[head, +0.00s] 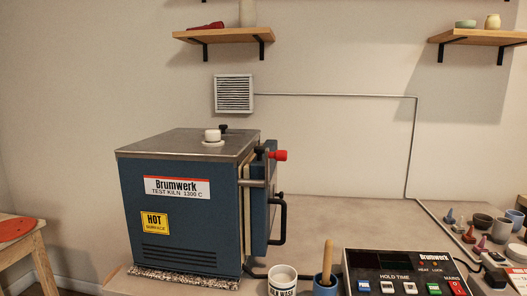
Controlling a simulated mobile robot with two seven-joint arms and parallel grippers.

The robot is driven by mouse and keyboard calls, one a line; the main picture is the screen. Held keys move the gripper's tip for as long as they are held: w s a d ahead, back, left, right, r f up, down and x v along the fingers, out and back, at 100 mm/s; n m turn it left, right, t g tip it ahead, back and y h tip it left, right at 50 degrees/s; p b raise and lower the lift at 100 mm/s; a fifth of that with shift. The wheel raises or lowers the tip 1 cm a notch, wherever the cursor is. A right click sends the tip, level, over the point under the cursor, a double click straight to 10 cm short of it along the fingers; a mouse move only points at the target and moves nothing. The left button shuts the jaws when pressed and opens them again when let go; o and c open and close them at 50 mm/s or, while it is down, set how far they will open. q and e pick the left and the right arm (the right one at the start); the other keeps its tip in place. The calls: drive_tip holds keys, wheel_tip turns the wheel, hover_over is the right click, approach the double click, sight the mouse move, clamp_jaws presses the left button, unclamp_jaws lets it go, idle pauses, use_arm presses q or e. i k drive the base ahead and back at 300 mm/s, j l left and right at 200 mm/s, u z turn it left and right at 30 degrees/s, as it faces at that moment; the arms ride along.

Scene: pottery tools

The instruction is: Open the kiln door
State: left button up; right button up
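A pale strip shows between the door and the body. I cannot tell whether it is latched. A black door handle (282,220) sticks out to the right. A red knob (279,155) is near the door's top. Neither of my grippers is in view.
A white wash cup (283,281) and a blue pot (327,286) with a wooden-handled tool stand in front of the door side. A control box (405,273) is at the front right. Several small pots and tools crowd the right edge. The table behind the control box is clear.

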sight(260, 205)
drive_tip(key=i+z, duration=0.25)
drive_tip(key=z, duration=0.2)
drive_tip(key=i+j+z, duration=0.15)
drive_tip(key=z, duration=0.25)
drive_tip(key=i, duration=0.1)
